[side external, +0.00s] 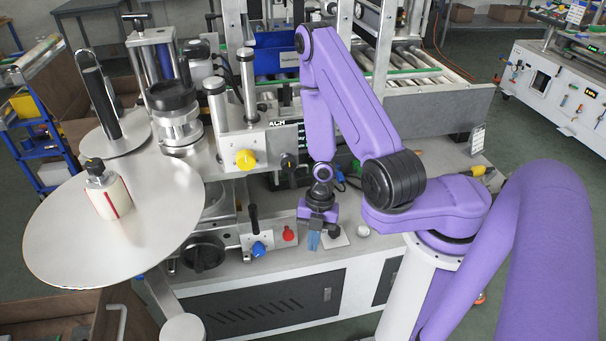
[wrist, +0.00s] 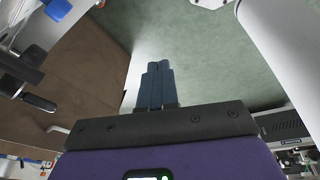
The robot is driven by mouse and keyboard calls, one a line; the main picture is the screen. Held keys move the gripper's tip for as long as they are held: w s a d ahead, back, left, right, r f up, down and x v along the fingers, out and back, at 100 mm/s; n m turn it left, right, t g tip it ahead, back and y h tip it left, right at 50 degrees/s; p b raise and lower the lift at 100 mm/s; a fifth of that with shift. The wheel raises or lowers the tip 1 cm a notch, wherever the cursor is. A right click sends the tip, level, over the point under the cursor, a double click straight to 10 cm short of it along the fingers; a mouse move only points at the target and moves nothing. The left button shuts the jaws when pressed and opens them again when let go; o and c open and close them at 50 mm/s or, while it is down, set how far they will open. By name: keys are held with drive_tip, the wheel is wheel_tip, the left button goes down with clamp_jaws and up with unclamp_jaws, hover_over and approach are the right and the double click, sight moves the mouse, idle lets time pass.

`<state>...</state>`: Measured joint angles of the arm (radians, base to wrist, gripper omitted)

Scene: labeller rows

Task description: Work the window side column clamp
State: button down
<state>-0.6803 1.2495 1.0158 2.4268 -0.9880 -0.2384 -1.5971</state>
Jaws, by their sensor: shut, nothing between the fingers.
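My gripper (side external: 314,241) points down above the front of the machine's table, with its blue fingers together and empty. In the wrist view the shut fingers (wrist: 157,84) point over the green floor and hold nothing. Nothing in view is marked as the window side column clamp. Candidates in the side view, left of my gripper, are a yellow knob (side external: 245,160), a black knob (side external: 289,162), an upright black handle (side external: 254,219) and a blue knob (side external: 258,249). In the wrist view, a blue knob (wrist: 57,8) and a black handle (wrist: 39,103) lie at the left, apart from my fingers.
A red knob (side external: 289,233) sits just left of my gripper. A black handwheel (side external: 203,253) and a large pale disc (side external: 150,225) stand farther left. A roller conveyor (side external: 425,72) runs behind. A small round white piece (side external: 363,231) lies right of my gripper.

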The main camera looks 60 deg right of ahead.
drive_tip(key=w+d+r+m+t+y, duration=0.1)
drive_tip(key=w+d+r+m+t, duration=0.15)
drive_tip(key=d, duration=0.25)
drive_tip(key=w+d+r+m+t, duration=0.2)
drive_tip(key=d+r+t, duration=0.1)
drive_tip(key=d+r, duration=0.15)
drive_tip(key=s+d+r+m+t+y, duration=0.25)
drive_tip(key=d+r+m+t, duration=0.35)
drive_tip(key=r, duration=0.5)
drive_tip(key=w+a+f, duration=0.4)
drive_tip(key=w+f, duration=0.4)
drive_tip(key=f, duration=0.1)
drive_tip(key=shift+m+g+h, duration=0.35)
drive_tip(key=shift+g, duration=0.1)
